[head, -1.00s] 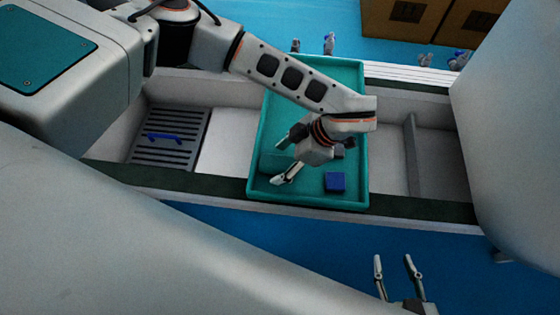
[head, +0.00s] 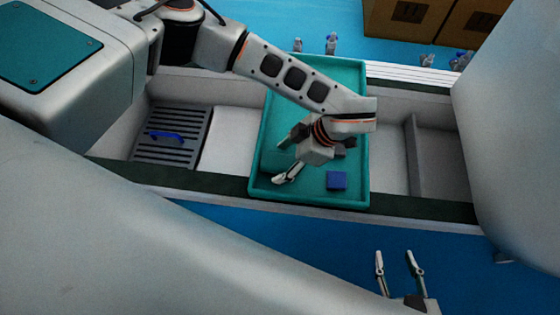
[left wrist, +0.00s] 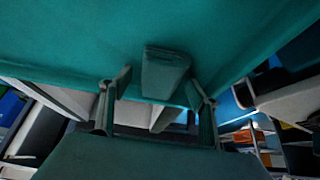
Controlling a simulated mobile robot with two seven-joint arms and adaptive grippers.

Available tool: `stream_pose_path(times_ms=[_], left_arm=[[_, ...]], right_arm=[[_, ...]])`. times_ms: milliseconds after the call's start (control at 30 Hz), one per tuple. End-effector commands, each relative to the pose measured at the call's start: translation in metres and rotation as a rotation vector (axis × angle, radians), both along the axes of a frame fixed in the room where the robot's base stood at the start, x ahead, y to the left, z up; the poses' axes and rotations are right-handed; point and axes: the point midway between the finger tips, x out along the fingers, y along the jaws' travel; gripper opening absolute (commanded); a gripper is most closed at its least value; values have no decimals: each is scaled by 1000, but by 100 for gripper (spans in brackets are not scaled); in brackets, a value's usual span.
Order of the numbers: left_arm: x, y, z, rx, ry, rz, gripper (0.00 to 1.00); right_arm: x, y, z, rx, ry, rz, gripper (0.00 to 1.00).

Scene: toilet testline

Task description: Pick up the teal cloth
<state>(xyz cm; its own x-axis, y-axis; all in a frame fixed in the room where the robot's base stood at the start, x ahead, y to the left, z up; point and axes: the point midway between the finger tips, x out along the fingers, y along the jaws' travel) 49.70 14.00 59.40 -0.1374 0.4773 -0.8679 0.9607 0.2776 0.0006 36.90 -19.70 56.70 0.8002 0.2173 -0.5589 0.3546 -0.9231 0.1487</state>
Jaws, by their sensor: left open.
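The teal cloth (left wrist: 165,75) is a small folded block in the left wrist view. It lies on the teal tray floor, between and just beyond the two fingertips of my left gripper (left wrist: 158,92). In the head view my left gripper (head: 281,162) is low over the left front part of the teal tray (head: 350,85), with its fingers spread. The cloth is hard to tell from the tray there, as the colours match. I cannot tell whether the fingers touch it. My right gripper (head: 396,262) is open and empty in front of the bench.
A blue block (head: 336,181) lies in the tray, right of my left gripper. Dark items lie partly hidden under the wrist. A slotted grey rack (head: 170,135) with a blue handle is left of the tray. Brown boxes (head: 425,18) stand behind the bench.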

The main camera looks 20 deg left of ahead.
Motion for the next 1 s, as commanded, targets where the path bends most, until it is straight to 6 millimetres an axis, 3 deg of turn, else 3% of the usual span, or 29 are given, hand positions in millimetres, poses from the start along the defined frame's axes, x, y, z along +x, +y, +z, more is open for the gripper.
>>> stream_pose_path(times_ms=[200,333,867,1000], left_arm=[[0,0,0,0,0,0,58],[0,0,0,0,0,0,26],[-1,0,2,-1,2,0,26],[3,0,28,1,-9,-1,26]], right_arm=[[0,0,0,0,0,0,40],[0,0,0,0,0,0,40],[-3,0,-6,0,11,-1,40],[3,-1,6,-1,-9,0,40]])
